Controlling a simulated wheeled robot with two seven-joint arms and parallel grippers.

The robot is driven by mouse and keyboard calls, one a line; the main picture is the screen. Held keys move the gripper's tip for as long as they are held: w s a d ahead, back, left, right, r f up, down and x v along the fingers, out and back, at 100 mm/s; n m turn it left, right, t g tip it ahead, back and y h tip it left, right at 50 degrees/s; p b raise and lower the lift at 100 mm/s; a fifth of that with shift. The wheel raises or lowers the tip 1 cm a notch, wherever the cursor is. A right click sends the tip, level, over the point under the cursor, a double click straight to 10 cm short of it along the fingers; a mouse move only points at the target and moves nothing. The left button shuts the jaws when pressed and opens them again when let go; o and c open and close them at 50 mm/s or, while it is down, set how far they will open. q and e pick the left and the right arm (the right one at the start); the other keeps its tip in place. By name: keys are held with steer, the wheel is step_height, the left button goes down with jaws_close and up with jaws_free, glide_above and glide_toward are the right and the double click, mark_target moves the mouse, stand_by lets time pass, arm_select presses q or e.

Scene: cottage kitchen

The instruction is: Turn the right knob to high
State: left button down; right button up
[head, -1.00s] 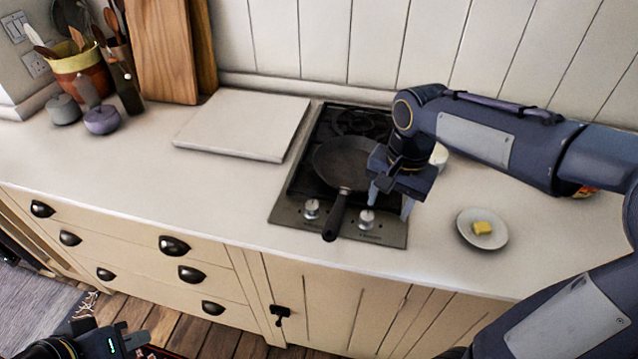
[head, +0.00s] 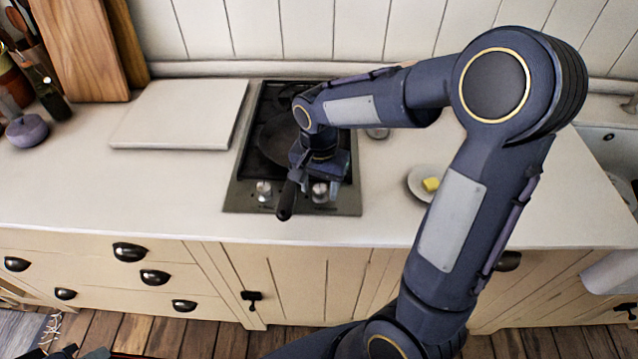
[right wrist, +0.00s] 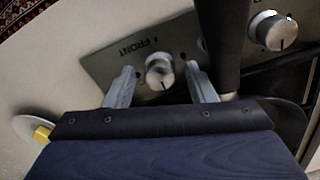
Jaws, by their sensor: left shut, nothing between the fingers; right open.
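The right knob (head: 320,192) is a silver dial on the front panel of the hob (head: 240,195). My right gripper (head: 319,184) is open above it. In the right wrist view the knob (right wrist: 159,73) shows between the two spread fingers, with a gap on each side; I cannot tell whether a finger touches it. Its dark pointer line points toward the bottom of that view, as on the left knob (right wrist: 273,31), which also shows in the head view (head: 264,190). My left gripper (head: 78,353) is barely visible at the bottom left edge, shut and empty.
The frying pan (head: 276,140) sits on the hob; its dark handle (head: 286,203) runs between the knobs, close beside one right finger. A plate with butter (head: 418,187) is to the right. A white board (head: 180,115) lies left. The front counter is clear.

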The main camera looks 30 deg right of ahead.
steer(key=c, duration=1)
steer(key=shift+o, duration=0.2)
steer(key=shift+n, duration=0.5)
steer(key=n, duration=0.8)
steer(key=shift+d, duration=0.15)
steer(key=n, duration=0.4)
steer(key=shift+n, duration=0.4)
steer(key=shift+d+n+p, duration=0.1)
steer(key=shift+n+p, duration=0.3)
steer(key=shift+n, duration=1.6)
